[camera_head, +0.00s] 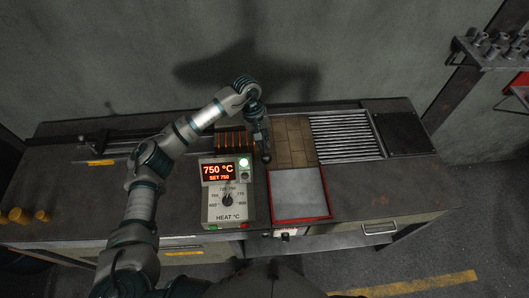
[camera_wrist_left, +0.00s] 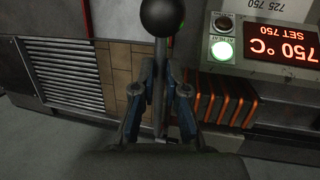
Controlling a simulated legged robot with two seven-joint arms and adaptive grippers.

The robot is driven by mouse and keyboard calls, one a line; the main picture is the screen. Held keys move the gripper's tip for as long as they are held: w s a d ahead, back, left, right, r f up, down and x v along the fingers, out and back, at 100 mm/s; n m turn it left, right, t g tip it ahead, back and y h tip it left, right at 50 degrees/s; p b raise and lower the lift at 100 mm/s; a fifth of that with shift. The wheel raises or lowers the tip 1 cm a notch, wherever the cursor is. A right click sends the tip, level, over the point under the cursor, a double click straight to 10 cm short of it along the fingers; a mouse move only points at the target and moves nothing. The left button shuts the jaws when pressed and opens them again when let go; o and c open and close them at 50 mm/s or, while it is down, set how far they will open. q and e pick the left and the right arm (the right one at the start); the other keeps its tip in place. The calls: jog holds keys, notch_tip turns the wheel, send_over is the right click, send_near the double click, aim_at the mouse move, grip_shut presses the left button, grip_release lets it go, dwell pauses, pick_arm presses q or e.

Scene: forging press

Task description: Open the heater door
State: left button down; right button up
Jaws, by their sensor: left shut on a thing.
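My left gripper (camera_head: 259,122) reaches over the bench from the left and is shut on a thin grey lever with a black ball knob (camera_head: 266,157). In the left wrist view, the two fingers (camera_wrist_left: 160,92) close around the lever rod, and the black ball (camera_wrist_left: 166,17) sticks out beyond them. The heater's control box (camera_head: 228,205) stands just left of the lever and reads 750 °C, set 750, with a lit green button. Glowing orange bars (camera_head: 234,139) lie behind it. I cannot tell clearly which part is the heater door. My right gripper is not in view.
A grey panel with a red rim (camera_head: 300,192) lies right of the control box. Behind it are brown bricks (camera_head: 290,140), then a slatted grey rack (camera_head: 345,135) and a dark plate (camera_head: 403,133). Several yellowish cylinders (camera_head: 17,216) stand at far left. A wall shelf is at upper right.

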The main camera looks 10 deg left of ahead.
pick_arm(q)
jog(key=w+r+g, duration=0.1)
jog(key=w+r, duration=0.1)
jog(key=r, duration=0.1)
jog(key=w+r+g, duration=0.1)
jog(key=r, duration=0.1)
jog(key=shift+w+a+r+g+h, duration=0.2)
jog(key=shift+w+a+g+h, duration=0.1)
jog(key=shift+w+a, duration=0.05)
jog(key=shift+w+a+r+g, duration=0.15)
jog(key=shift+w+r+g, duration=0.25)
jog(key=shift+w+r, duration=0.25)
